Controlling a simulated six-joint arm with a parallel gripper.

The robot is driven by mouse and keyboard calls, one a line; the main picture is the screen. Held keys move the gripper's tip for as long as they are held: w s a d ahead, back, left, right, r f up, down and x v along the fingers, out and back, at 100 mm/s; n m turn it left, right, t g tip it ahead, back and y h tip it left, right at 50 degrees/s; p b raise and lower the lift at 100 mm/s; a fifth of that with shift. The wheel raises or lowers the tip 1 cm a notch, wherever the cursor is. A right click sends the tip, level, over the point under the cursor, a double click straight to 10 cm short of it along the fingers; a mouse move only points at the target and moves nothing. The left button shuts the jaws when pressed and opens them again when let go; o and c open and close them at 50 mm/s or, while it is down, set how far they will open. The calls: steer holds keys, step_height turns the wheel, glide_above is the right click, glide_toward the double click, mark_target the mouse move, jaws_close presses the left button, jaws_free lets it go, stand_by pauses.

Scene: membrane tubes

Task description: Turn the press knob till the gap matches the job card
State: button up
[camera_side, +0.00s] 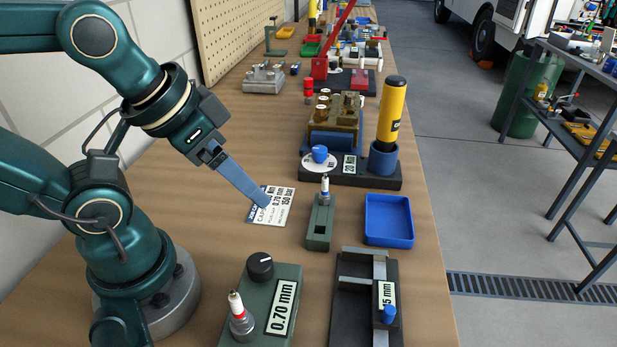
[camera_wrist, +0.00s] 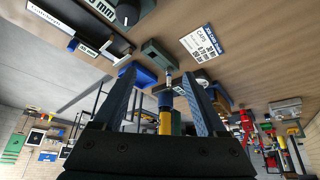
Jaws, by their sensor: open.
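A green block (camera_side: 287,274) at the front carries a black knob (camera_side: 260,265) with a pale mark and a display reading 0.70 mm (camera_side: 282,307). A red-and-white spark plug (camera_side: 238,308) stands upright in its near end. The white job card (camera_side: 271,207) lies flat on the bench and reads 0.70 mm and 150 bar; it also shows in the wrist view (camera_wrist: 203,42). My gripper (camera_side: 262,202) is open and empty, above the bench by the card; its two fingers stand apart in the wrist view (camera_wrist: 160,72). The knob is clear of the fingers.
A green holder (camera_side: 320,228) with another plug and an empty blue tray (camera_side: 389,221) stand right of the card. A black fixture (camera_side: 350,310) with a blue knob is beside the green block. A yellow cylinder (camera_side: 391,112) stands in a blue cup behind. Bare bench lies around the card.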

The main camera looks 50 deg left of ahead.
steer(key=g, duration=0.5)
glide_above(260, 261)
steer(key=f, duration=0.2)
steer(key=a+f, duration=0.1)
steer(key=shift+w, duration=0.3)
steer(key=shift+s+d+f+g, duration=0.2)
steer(key=shift+d+f+g, duration=0.1)
steer(key=shift+d+f, duration=0.2)
steer(key=shift+s+f+m, duration=0.1)
steer(key=shift+f+m, duration=0.15)
steer(key=shift+m, duration=0.05)
steer(key=shift+f, duration=2.35)
